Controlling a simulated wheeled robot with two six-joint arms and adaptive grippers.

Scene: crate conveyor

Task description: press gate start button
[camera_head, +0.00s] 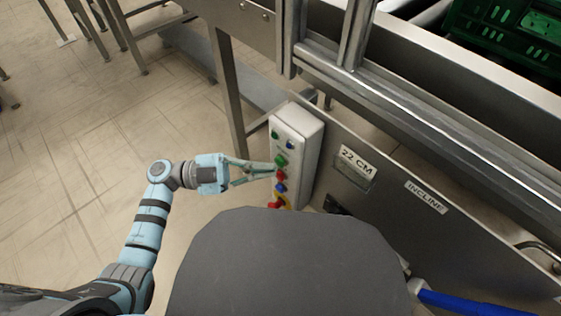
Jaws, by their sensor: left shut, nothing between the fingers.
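A pale control box (306,128) is mounted on the side of the metal conveyor frame. Its face carries several buttons in a column: a green and a blue one at the top, a green button (281,160) below them, then a red button (280,176), a blue button (280,188) and a red knob on yellow (276,205) at the bottom. My left gripper (272,170) is shut and empty, its fingertips at the box face between the green and red buttons. I cannot tell whether they touch a button. No button label is readable. My right gripper is not in view.
The conveyor's steel side panel (372,208) carries a "22 CM" label (357,162) and an "INCLINE" label (426,197). A green crate (490,30) sits on the conveyor at the upper right. A metal leg (229,95) stands behind the box.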

